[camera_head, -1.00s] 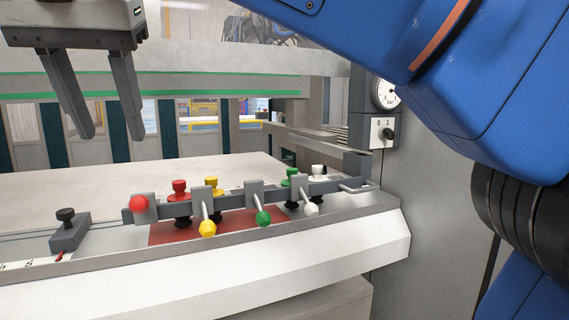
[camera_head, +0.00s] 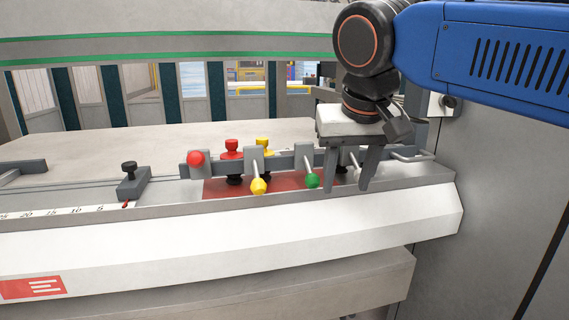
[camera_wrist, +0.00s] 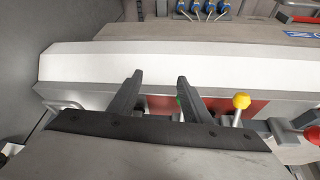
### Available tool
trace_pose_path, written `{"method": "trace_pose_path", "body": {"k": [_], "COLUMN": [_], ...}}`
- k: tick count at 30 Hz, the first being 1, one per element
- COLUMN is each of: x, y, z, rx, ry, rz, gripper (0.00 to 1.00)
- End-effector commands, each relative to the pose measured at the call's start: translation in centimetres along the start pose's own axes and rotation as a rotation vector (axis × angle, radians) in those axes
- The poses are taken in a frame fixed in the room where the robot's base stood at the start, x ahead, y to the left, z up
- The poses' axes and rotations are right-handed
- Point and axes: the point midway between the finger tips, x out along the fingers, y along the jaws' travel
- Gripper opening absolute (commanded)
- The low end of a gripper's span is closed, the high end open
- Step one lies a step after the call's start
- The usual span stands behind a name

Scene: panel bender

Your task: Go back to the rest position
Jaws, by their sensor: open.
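My gripper (camera_head: 347,186) hangs from my blue arm at the right of the head view, its two grey fingers pointing down, apart and empty. In that view it is in front of the right end of the grey clamp rail and hides part of it. In the wrist view my gripper (camera_wrist: 157,82) shows two spread fingers over the machine's front edge, with nothing between them held. The rail carries a red ball (camera_head: 195,158), a yellow-tipped lever (camera_head: 258,186) and a green-tipped lever (camera_head: 312,180). The white-tipped lever is mostly hidden behind the fingers.
A grey stop block with a black knob (camera_head: 130,180) sits on the scale at the left. The white front beam (camera_head: 230,240) runs across below the rail. A machine side wall (camera_head: 500,210) stands at the right. The wrist view shows blue fittings (camera_wrist: 205,8) on a panel.

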Motion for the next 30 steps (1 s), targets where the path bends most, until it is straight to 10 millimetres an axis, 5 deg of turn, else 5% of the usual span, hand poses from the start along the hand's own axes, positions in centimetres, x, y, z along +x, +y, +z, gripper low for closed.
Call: {"method": "trace_pose_path", "body": {"k": [6, 15, 24, 30], "x": [4.8, 11.3, 17.3, 19.3], "y": [5.8, 11.6, 15.1, 15.8], "z": [4.5, 12.0, 19.9, 22.5], "rx": [0.009, 0.027, 0.057, 0.066], "ry": [-0.014, -0.017, -0.003, 0.005], "rz": [-0.002, -0.008, -0.004, -0.002], "gripper": [0.44, 0.44, 0.44, 0.44]}}
